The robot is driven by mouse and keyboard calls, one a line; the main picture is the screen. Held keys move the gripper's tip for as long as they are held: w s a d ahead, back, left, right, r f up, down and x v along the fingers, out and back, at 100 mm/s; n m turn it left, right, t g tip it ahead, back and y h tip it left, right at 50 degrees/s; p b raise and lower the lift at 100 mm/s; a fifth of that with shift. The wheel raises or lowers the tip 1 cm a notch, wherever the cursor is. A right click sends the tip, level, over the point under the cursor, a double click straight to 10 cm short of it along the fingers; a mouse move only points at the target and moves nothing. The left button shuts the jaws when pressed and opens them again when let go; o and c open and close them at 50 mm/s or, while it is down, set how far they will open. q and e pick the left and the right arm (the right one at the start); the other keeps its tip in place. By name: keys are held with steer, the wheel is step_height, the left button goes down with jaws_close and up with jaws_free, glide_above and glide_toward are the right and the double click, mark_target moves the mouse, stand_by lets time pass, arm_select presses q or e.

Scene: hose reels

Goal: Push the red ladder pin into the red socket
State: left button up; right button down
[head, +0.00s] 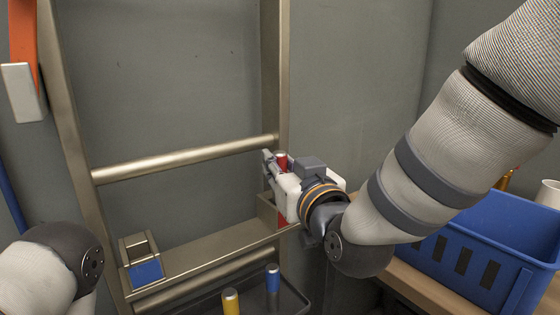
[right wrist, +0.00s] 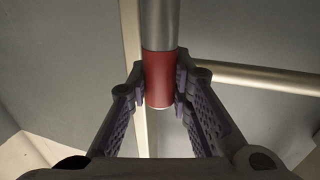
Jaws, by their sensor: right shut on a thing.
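The red ladder pin (head: 281,161) is gripped at the right side of the ladder; its red body shows between the fingers in the right wrist view (right wrist: 159,80), with a silver length (right wrist: 159,25) beyond. My right gripper (head: 272,168) is shut on it, a finger on each side. The red socket (head: 282,213) shows as a red patch at the right end of the lower ladder ledge, below my gripper and partly hidden by it. I cannot tell how the pin lines up with it. My left arm is at the lower left; its gripper is out of view.
A blue socket (head: 146,271) sits at the left end of the ledge. A yellow pin (head: 231,302) and a blue pin (head: 273,282) stand in a dark tray (head: 297,302). A metal rung (head: 185,160) crosses above. A blue crate (head: 480,249) stands right.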

steer(key=shift+f, duration=1)
steer(key=c, duration=1.4)
jaws_free()
steer(key=shift+o, duration=0.2)
steer(key=v, duration=0.7)
steer(key=shift+s, duration=0.3)
steer(key=shift+d, duration=0.1)
